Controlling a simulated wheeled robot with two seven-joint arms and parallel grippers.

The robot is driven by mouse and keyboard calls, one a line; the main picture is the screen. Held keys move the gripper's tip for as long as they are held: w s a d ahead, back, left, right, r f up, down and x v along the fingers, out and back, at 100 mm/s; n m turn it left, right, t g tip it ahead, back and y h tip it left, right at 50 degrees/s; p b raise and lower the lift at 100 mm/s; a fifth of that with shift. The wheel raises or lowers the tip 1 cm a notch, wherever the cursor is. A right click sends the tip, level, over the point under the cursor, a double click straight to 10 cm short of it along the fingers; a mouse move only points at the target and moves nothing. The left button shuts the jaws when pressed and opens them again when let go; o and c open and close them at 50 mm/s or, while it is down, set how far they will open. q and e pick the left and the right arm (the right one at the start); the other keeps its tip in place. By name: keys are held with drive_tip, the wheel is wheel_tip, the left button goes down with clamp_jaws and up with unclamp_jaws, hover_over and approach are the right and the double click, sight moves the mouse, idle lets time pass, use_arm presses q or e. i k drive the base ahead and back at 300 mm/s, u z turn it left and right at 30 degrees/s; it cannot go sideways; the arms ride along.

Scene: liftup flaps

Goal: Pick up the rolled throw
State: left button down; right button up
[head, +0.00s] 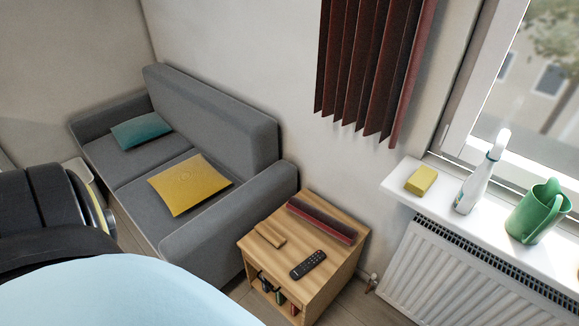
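I cannot make out a rolled throw with certainty in the head view. A grey sofa (205,118) stands against the wall at the left, with a teal cushion (141,131) and a yellow cushion (189,184) lying on its seat. A wooden side table (330,277) stands beside the sofa's near arm. A long dark red and grey object (322,221) lies along its back edge; I cannot tell what it is. Neither of my grippers shows. Parts of an arm that seem mine fill the lower left and hide the floor there.
The side table also bears a small wooden piece (270,235) and a black remote (307,264), with small items on its lower shelf. A white windowsill (400,189) holds a yellow sponge (421,180), a spray bottle (475,189) and a green watering can (537,213), above a radiator (455,280). Dark red curtain (365,70) hangs above.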

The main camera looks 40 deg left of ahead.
sight(335, 228)
drive_tip(key=i, duration=0.85)
drive_tip(key=u, duration=1.3)
drive_tip(key=i, duration=0.25)
drive_tip(key=u, duration=1.55)
